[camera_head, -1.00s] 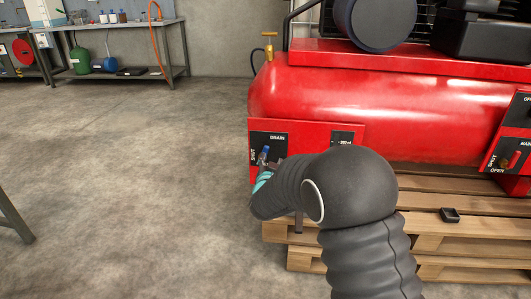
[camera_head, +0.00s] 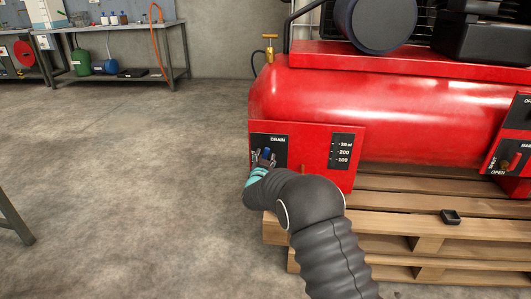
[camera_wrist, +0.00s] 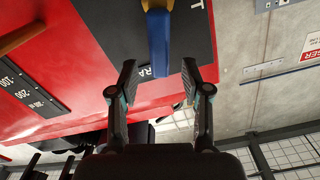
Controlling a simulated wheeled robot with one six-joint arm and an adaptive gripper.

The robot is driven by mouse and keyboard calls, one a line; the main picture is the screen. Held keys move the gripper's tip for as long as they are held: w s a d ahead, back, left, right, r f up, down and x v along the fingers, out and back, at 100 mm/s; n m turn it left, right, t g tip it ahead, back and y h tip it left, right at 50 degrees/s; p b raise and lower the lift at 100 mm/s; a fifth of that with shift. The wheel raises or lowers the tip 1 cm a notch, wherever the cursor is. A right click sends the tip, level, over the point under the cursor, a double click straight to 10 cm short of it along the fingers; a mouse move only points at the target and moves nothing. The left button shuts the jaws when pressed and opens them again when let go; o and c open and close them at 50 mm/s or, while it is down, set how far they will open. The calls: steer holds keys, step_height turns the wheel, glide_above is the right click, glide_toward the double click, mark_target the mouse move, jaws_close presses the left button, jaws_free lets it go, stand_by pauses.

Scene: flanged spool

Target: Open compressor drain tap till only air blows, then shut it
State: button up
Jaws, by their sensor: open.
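The red compressor (camera_head: 380,115) has a black DRAIN panel (camera_head: 279,141) at its lower left end. The drain tap's blue lever (camera_head: 267,153) is on this panel, partly covered by my fingers. In the wrist view the blue lever (camera_wrist: 159,40) points down the picture from a brass-coloured stem. My gripper (camera_head: 263,158) is at the panel in the head view. In the wrist view my gripper (camera_wrist: 158,75) is open, with the lever's free end appearing between its fingertips and clear of both. I cannot tell the depth between them. The tap's outlet is not clearly visible.
A black scale (camera_head: 343,151) with numbers is right of the DRAIN panel. The compressor stands on a wooden pallet (camera_head: 430,228) below my arm. Another panel (camera_head: 510,150) marked SHUT and OPEN is at the right.

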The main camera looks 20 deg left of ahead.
mark_target(265, 153)
steer(key=shift+x, duration=1.8)
jaws_close()
steer(key=shift+a, duration=0.15)
